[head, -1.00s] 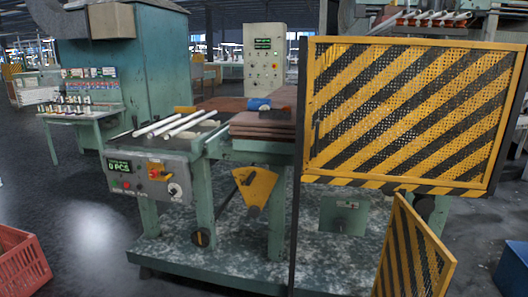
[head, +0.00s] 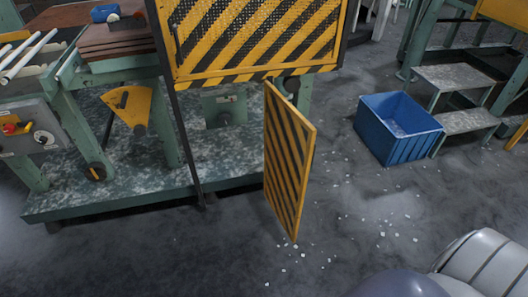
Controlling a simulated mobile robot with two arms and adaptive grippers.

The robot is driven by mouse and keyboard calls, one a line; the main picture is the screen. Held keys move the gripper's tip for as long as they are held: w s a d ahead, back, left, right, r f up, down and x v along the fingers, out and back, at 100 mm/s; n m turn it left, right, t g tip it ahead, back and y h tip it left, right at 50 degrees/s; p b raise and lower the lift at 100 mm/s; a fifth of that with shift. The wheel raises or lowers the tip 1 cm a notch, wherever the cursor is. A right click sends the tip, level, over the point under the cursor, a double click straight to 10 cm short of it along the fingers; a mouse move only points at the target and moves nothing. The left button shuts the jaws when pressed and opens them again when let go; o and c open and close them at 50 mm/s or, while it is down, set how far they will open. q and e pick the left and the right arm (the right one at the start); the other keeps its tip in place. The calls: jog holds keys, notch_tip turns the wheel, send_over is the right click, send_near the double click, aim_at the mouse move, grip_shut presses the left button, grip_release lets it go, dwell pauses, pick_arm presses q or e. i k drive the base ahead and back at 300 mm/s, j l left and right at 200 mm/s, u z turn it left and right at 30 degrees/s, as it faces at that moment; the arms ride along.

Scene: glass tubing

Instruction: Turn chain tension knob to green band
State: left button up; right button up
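No label in view reads as chain tension, so I cannot tell for sure which knob it is. A small green box (head: 224,107) with a dial or knob on its face sits low under the machine, behind the striped guard; its markings are too small to read. A white-and-dark dial (head: 43,139) is on the grey control panel (head: 26,130) at the left edge. Neither gripper is in view.
A yellow-black mesh guard (head: 250,35) hangs over the machine. A lower striped panel (head: 287,160) stands out into the floor. A blue bin (head: 398,128) and metal steps (head: 465,121) are at right. White shards (head: 304,255) litter the floor. Parts of my body show bottom right.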

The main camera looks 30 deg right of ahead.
aim_at(224, 118)
jog(key=i+l+u, duration=0.1)
jog(key=l, duration=0.55)
jog(key=i+l+u, duration=0.1)
jog(key=i+l, duration=0.15)
jog(key=l, duration=0.4)
jog(key=i+l+u, duration=0.15)
jog(key=l, duration=0.5)
jog(key=l+u, duration=0.1)
jog(key=l, duration=0.6)
jog(key=i+l+u, duration=0.1)
jog(key=l, duration=0.55)
